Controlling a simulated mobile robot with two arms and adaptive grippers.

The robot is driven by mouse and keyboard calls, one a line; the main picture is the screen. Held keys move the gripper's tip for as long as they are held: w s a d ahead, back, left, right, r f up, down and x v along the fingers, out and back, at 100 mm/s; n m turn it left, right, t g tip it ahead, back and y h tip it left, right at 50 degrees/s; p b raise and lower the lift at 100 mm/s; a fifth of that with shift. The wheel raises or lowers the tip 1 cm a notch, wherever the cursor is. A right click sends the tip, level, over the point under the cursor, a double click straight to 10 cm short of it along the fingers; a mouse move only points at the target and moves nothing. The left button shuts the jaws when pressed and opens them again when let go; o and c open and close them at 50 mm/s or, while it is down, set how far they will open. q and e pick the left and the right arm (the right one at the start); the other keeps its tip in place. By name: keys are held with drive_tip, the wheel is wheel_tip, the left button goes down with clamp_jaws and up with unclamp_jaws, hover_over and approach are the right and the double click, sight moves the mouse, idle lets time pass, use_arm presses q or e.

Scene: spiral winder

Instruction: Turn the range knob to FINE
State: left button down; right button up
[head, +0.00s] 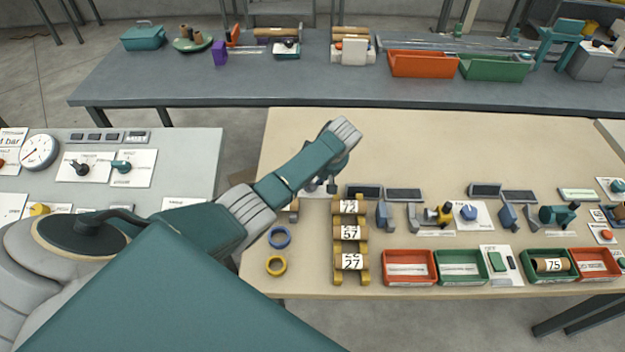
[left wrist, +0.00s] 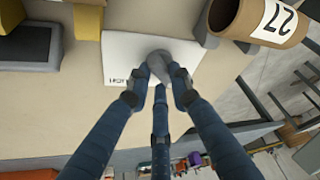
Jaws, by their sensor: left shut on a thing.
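A grey knob (left wrist: 157,60) sits on a white plate (left wrist: 125,48) in the left wrist view. The plate carries a small dark label at its edge, too partial to read, so I cannot tell the setting. My left gripper (left wrist: 160,76) is shut on this knob, its blue fingers around it. In the head view my left gripper (head: 328,184) reaches down to the beige table, over the white plate (head: 311,188). My arm and hand hide most of the knob there. My right gripper is not in view.
A blue ring (head: 279,237) and a yellow ring (head: 276,265) lie in front. Red (head: 408,281) and green bins line the front edge. A grey panel (head: 190,150) with gauge and knobs is at left.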

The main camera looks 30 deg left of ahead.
use_arm(q)
drive_tip(key=shift+a+r+n, duration=0.1)
drive_tip(key=shift+n, duration=0.2)
drive_tip(key=c, duration=1.5)
unclamp_jaws()
drive_tip(key=shift+c, duration=0.2)
drive_tip(key=v, duration=1.2)
